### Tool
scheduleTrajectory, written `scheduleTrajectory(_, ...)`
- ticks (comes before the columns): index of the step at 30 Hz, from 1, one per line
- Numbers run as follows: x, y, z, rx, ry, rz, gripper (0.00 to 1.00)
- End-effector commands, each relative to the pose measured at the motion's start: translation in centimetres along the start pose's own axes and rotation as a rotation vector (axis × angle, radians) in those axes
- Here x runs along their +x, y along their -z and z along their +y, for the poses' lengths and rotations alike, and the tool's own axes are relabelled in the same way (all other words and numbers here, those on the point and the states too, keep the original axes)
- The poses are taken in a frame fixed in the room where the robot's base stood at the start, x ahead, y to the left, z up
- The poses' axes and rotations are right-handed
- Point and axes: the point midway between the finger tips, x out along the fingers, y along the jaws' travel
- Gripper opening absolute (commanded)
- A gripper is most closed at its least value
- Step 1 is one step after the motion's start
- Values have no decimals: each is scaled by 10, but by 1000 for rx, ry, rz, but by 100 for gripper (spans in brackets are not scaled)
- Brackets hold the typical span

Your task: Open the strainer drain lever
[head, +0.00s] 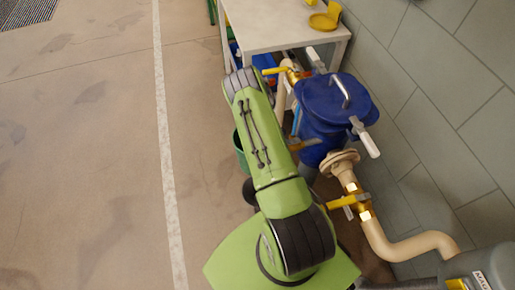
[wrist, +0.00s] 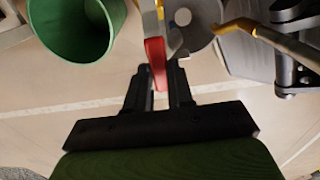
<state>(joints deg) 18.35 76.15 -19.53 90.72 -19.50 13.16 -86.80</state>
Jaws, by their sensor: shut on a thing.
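The strainer is the blue vessel (head: 335,112) with a lidded top in the head view. A red lever (wrist: 155,52) hangs from a pale metal fitting in the wrist view; I take it as the drain lever. My gripper (wrist: 161,82) has its two black fingers shut on the lower end of this red lever, one on each side. In the head view my green arm hides the gripper and the red lever.
A green bucket (wrist: 72,45) stands left of the gripper. Yellow-handled valves (head: 343,202) sit on beige pipes (head: 385,240) by the tiled wall. A pale table (head: 270,30) stands behind. Open floor (head: 90,150) lies to the left.

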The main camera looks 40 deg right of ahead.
Motion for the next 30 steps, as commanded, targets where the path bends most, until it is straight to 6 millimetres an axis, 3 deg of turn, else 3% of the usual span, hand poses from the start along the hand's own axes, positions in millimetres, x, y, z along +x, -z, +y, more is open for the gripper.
scheduleTrajectory(13,0,0,-2,-12,3,-1,0)
scheduleTrajectory(14,0,0,-2,-12,3,-1,25)
scheduleTrajectory(18,0,0,-2,-11,3,-1,46)
scheduleTrajectory(26,0,0,-1,-10,1,-1,48)
scheduleTrajectory(30,-14,0,0,-10,-1,-1,48)
